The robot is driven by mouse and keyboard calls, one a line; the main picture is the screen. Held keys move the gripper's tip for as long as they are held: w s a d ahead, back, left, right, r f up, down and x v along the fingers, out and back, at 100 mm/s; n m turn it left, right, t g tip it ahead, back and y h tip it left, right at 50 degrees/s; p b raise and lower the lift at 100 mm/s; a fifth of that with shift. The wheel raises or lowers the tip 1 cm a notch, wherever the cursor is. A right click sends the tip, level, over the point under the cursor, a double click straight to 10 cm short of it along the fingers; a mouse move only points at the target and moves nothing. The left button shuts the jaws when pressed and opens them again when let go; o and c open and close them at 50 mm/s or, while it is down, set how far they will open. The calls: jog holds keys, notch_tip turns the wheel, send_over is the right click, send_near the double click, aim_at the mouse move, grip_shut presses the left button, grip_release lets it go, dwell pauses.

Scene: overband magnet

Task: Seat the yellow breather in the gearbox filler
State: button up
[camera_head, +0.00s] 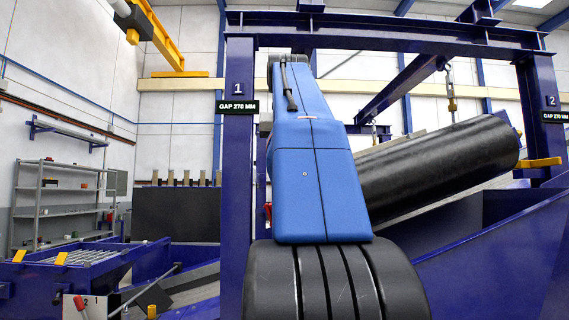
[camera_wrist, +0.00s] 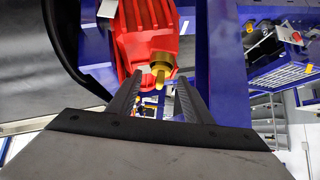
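In the wrist view the red gearbox (camera_wrist: 150,40) fills the top middle. The yellow breather (camera_wrist: 161,69) is at its near side, with a narrow stem pointing toward the camera. I cannot tell whether it is fully seated, and the filler opening is not visible. My gripper (camera_wrist: 160,78) has its two dark fingers spread, one on each side of the breather, with visible gaps between. The fingertips appear short of or level with the breather; depth is unclear. In the head view my blue arm hides the gripper and breather.
A blue post (camera_wrist: 228,60) stands close right of the gearbox in the wrist view. A black curved belt (camera_wrist: 60,50) is at its left. In the head view a blue frame (camera_head: 390,32) spans overhead, a black roll (camera_head: 440,165) lies right, and shelves (camera_head: 65,195) stand left.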

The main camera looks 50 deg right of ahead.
jog(key=v, duration=1.7)
jog(key=shift+a+r, duration=0.15)
jog(key=shift+a, duration=0.05)
dwell(0.4)
jog(key=w+a+f+n+y, duration=0.15)
jog(key=w+a+f, duration=0.25)
jog(key=f, duration=0.6)
jog(key=w+a+f+n+y, duration=0.1)
jog(key=w+a+f+n, duration=0.2)
jog(key=f, duration=0.7)
jog(key=w+a+f+n+y, duration=0.15)
jog(key=w+a+f, duration=0.3)
jog(key=f, duration=0.55)
jog(key=s+a+f+n+y, duration=0.1)
jog(key=s+a+f, duration=0.2)
jog(key=f, duration=1)
jog(key=s+a+f+n+y, duration=0.1)
jog(key=s+a+f, duration=0.3)
jog(key=f, duration=1)
jog(key=s+a+f+n+g+y, duration=0.1)
jog(key=s+a+f, duration=0.3)
jog(key=f, duration=0.9)
jog(key=a+n, duration=0.1)
jog(key=a, duration=0.1)
jog(key=shift+s+a+f, duration=0.2)
jog(key=shift+a+f, duration=0.2)
